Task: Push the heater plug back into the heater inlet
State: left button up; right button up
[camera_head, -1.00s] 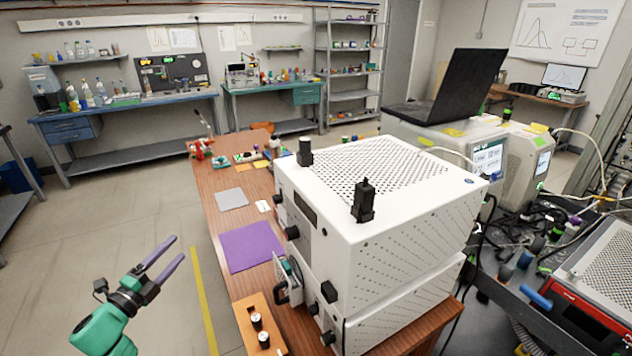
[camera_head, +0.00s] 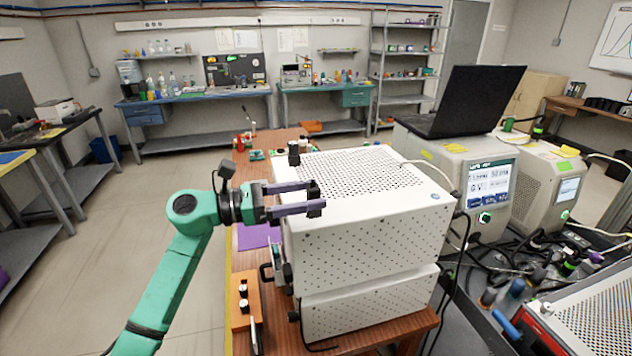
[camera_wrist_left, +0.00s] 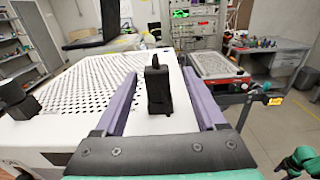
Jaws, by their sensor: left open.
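A black plug (camera_head: 312,188) stands upright on top of the white box (camera_head: 365,240), near its front left edge. My left gripper (camera_head: 318,197) is open, with its two purple fingers on either side of the plug. The left wrist view shows the plug (camera_wrist_left: 157,88) between the spread fingers, with gaps on both sides. A second black plug (camera_head: 293,154) stands farther back on the box and shows at left in the wrist view (camera_wrist_left: 17,102). No marking tells which is the heater plug. A green and black arm part (camera_wrist_left: 300,160) shows at the wrist view's right edge; its jaws are unclear.
The white box stands on a wooden table (camera_head: 385,335) with a purple mat (camera_head: 255,237) and an orange block (camera_head: 243,300) to its left. A laptop (camera_head: 478,98) on a grey instrument is at the back right. Cables (camera_head: 545,245) clutter the right side.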

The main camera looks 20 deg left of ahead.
pick_arm(q)
jog(key=shift+w+d+r, duration=0.25)
jog(key=shift+w+d, duration=0.2)
jog(key=shift+d, duration=0.15)
jog(key=shift+w+f, duration=0.15)
jog(key=shift+f, duration=0.2)
jog(key=c, duration=1.1)
grip_shut()
pick_arm(e)
jog(key=shift+s+a+r, duration=0.1)
jog(key=shift+a+r, duration=0.35)
jog(key=shift+r, duration=0.2)
